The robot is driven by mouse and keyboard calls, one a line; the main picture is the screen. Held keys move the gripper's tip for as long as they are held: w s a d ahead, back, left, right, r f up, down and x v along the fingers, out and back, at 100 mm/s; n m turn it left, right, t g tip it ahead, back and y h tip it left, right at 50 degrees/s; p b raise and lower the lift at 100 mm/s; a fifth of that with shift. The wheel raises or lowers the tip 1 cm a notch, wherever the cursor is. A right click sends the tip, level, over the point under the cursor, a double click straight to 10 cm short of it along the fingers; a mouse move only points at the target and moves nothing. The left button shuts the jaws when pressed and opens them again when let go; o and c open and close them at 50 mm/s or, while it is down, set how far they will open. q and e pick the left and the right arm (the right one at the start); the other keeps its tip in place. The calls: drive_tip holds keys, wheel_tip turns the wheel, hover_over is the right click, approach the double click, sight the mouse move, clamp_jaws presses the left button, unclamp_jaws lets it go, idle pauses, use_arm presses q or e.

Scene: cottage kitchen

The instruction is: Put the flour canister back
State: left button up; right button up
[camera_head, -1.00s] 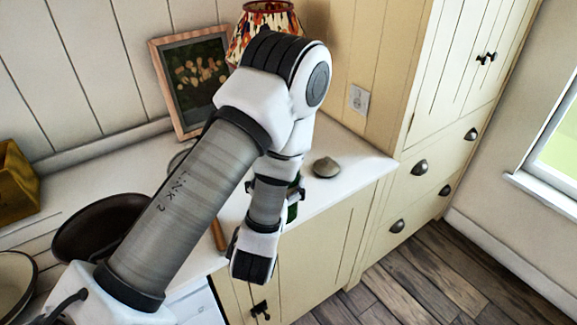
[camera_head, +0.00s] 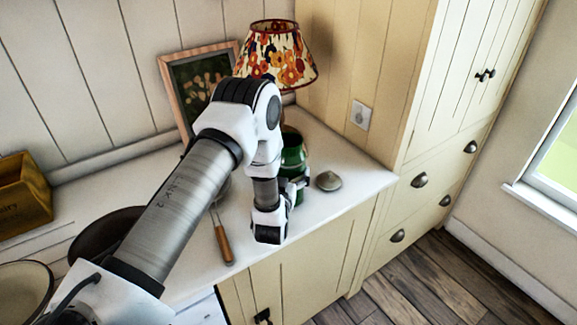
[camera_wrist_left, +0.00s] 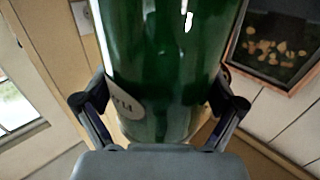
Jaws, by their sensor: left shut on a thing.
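The green, glossy flour canister (camera_head: 293,157) is over the back of the white counter, in front of the lamp. My left arm hides part of it. In the left wrist view the canister (camera_wrist_left: 165,50) fills the middle, with a pale label at its lower left. My left gripper (camera_wrist_left: 160,100) is shut on it, one finger on each side. In the head view this gripper (camera_head: 294,186) is partly hidden by its own wrist. I cannot tell whether the canister's base touches the counter. My right gripper is not in view.
A lamp with a floral shade (camera_head: 275,55) and a framed picture (camera_head: 195,85) stand behind. A small grey domed object (camera_head: 328,181) lies right of the canister. A wooden-handled utensil (camera_head: 224,243), a dark pan (camera_head: 95,235) and a yellow box (camera_head: 22,200) are to the left.

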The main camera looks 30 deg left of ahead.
use_arm(q)
drive_tip(key=shift+s, duration=0.1)
drive_tip(key=o, duration=1.4)
drive_tip(key=shift+o, duration=0.2)
drive_tip(key=shift+f, duration=0.1)
drive_tip(key=shift+s+d+r, duration=0.1)
drive_tip(key=shift+r, duration=0.1)
drive_tip(key=b+v, duration=0.5)
drive_tip(key=v, duration=0.7)
